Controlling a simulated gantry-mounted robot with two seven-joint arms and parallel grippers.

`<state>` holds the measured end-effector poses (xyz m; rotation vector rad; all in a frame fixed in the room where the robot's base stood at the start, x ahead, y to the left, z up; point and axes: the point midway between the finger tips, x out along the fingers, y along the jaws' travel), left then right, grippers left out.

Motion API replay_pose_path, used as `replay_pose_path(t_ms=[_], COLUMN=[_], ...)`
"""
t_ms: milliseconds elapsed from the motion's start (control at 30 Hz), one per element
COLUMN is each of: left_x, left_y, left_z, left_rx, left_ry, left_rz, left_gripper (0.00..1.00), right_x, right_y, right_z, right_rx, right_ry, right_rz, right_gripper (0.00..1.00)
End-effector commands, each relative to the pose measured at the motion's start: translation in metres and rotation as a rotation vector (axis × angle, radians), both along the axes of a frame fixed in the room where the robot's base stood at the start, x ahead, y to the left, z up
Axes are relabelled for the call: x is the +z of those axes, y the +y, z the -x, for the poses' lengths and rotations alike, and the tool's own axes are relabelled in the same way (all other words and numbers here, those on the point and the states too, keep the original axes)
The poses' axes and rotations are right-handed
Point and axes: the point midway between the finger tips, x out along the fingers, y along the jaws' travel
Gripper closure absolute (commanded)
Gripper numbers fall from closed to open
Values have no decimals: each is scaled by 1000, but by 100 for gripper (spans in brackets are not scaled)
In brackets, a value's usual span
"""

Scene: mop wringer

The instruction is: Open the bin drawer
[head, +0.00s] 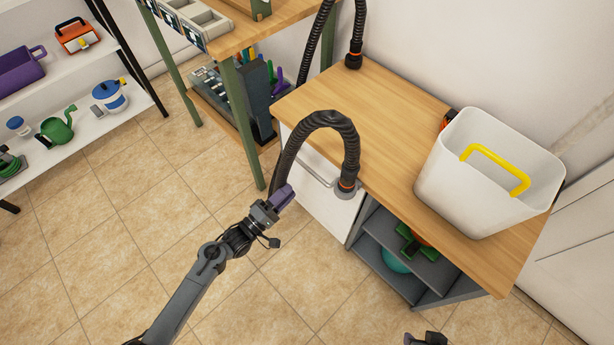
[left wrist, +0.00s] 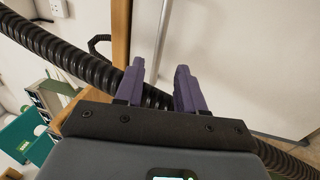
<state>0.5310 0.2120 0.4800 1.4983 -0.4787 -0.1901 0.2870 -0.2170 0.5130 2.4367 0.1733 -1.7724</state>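The bin drawer (head: 322,202) is a white front panel at the left of a wood-topped cabinet, with a pale bar handle (head: 317,171). It looks shut. My left gripper (head: 285,196), with purple fingers, is to the left of the drawer front, below the handle in the head view. In the left wrist view its fingers (left wrist: 160,72) stand apart with nothing seen held between them. A thin grey bar (left wrist: 162,35), perhaps the handle, shows beyond the fingertips against a white panel. A dark piece at the bottom edge of the head view (head: 427,339) seems to be my right gripper, mostly cut off.
A black corrugated hose (head: 318,120) arches over the drawer front and passes behind my fingers in the left wrist view (left wrist: 75,62). A white bucket (head: 470,195) with a yellow handle stands on the cabinet top (head: 375,125). Floor (head: 270,290) before the cabinet is clear.

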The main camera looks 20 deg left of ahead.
Motion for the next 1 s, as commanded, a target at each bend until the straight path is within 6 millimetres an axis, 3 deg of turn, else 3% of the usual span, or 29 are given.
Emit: replay_pose_path(t_ms=[500, 1000], left_x=[13, 17], left_y=[-32, -37], left_z=[-69, -81], left_rx=[0, 1], left_ry=[-2, 0], left_rz=[1, 0], left_gripper=[61, 61], right_x=[-36, -40], right_y=[0, 0], right_z=[0, 0], right_rx=[0, 1], right_ry=[0, 1], right_rz=[0, 3], right_gripper=[57, 57])
